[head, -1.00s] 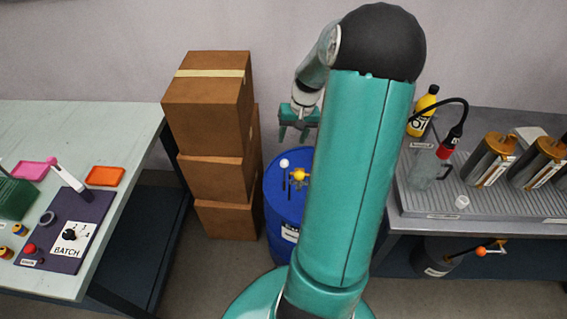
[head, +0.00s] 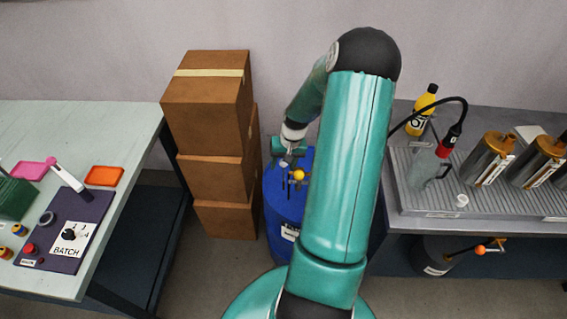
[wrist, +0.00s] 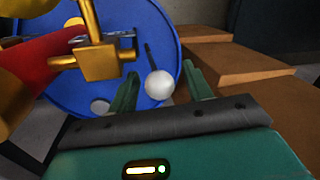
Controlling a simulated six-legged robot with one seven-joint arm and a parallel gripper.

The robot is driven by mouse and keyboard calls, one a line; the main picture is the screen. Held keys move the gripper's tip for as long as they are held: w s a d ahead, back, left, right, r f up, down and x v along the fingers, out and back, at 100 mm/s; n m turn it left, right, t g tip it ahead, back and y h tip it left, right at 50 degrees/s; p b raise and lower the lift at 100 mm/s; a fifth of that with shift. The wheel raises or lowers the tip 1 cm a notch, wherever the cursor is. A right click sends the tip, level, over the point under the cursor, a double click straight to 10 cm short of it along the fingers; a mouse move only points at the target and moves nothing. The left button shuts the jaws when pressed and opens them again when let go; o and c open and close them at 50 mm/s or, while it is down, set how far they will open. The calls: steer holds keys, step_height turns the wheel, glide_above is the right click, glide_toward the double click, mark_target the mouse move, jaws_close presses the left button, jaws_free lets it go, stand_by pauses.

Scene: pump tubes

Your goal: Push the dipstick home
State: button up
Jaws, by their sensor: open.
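The dipstick shows a white ball knob (wrist: 158,85) and a thin dark rod in the wrist view. It stands at the blue drum (wrist: 60,90), which the head view shows between the boxes and my arm (head: 283,208). My gripper (wrist: 161,76) is open, with one green finger on each side of the knob. I cannot tell whether either finger touches it. In the head view my gripper (head: 284,152) is low over the drum top and partly covers the dipstick. How far the rod goes into the drum is not clear.
A brass valve (wrist: 103,62) stands close beside the dipstick on the drum top. Stacked cardboard boxes (head: 206,115) stand left of the drum. A bench with canisters (head: 490,158) is on the right, and a table with a batch panel (head: 68,225) is on the left.

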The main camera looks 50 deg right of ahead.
jaws_close()
step_height(320, 180, down, 4)
steer(key=shift+r, duration=0.25)
jaws_free()
step_height(320, 180, up, 14)
steer(key=s+d, duration=0.1)
steer(key=d, duration=0.1)
steer(key=shift+s+f, duration=0.2)
steer(key=shift+s, duration=0.15)
